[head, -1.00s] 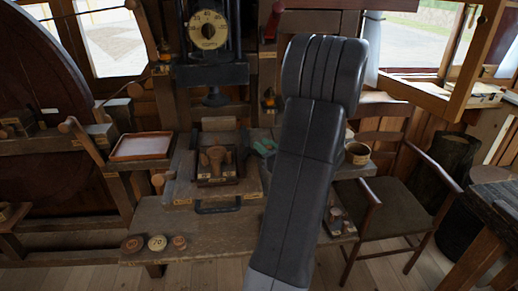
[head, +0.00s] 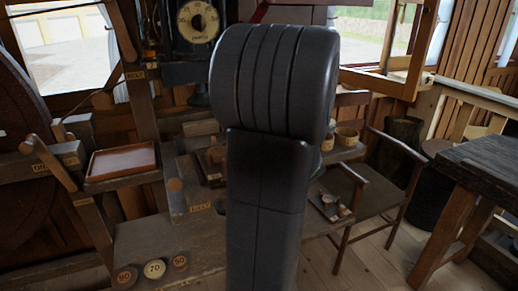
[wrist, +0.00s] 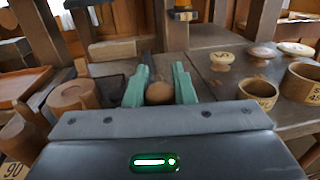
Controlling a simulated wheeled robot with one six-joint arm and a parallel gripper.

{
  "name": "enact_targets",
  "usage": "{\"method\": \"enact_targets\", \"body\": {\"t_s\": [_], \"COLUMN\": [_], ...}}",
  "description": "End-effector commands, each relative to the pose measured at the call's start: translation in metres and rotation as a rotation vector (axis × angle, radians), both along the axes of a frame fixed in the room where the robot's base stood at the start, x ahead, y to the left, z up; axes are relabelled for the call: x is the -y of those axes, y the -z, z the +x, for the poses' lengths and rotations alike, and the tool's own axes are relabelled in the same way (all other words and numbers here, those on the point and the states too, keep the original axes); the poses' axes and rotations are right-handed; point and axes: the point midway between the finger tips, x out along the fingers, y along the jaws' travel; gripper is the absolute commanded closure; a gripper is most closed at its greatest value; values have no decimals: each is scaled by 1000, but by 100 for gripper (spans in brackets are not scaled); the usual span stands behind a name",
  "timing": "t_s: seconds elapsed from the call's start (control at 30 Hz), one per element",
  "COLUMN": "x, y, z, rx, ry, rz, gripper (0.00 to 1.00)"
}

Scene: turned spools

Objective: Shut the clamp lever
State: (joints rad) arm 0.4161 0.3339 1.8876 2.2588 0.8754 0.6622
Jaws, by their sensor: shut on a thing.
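In the wrist view my gripper (wrist: 159,88) has two green fingers closed around a round brown wooden knob (wrist: 159,95), which seems to be the end of the clamp lever. The rest of that lever is hidden below the knob and behind my gripper's body. In the head view my dark arm stands in front of the middle of the bench and hides my gripper and the held knob. No lettering that names the clamp is readable.
A reddish tray (head: 122,160) is at left. Wooden cups (wrist: 258,93) and small turned pieces (wrist: 222,60) are right of my gripper. A chair (head: 375,190) and dark table (head: 480,165) are further right.

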Motion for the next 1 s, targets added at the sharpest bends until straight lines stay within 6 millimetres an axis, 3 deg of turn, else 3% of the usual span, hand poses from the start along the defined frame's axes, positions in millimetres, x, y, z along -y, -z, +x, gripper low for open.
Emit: {"method": "enact_targets", "body": {"t_s": [0.5, 0.53, 0.6, 1.0], "x": [-1, -1, -1, 1], "y": [-1, -2, -1, 0], "z": [0, 0, 0, -6], "rx": [3, 3, 2, 0], "ry": [13, 13, 14, 15], "rz": [1, 1, 0, 0], "gripper": [100, 71, 58, 55]}}
